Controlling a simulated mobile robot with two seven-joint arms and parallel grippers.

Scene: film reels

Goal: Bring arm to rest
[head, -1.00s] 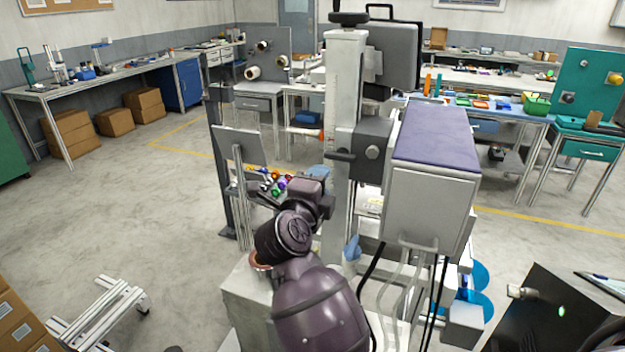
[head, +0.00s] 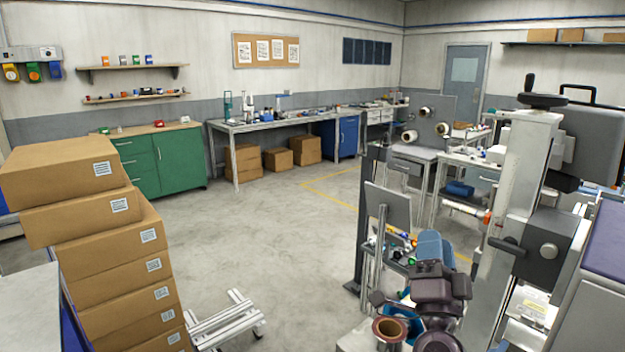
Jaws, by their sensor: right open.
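My right arm comes in from the bottom of the head view, dark purple. Its wrist and right gripper (head: 432,283) are in front of the tall machine (head: 510,215), near its small panel. The jaws are open, though the fingertips are hard to make out against the clutter. I see nothing held. A copper-coloured round spool (head: 390,329) sits just below and left of the gripper, apart from it as far as I can tell. My left gripper is out of view.
A tall stack of cardboard boxes (head: 115,255) stands at the left. An aluminium frame (head: 225,320) lies on the floor beside it. A tilted grey panel (head: 388,217) stands behind the gripper. Open floor (head: 270,235) lies between the boxes and machine, with benches along the back wall.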

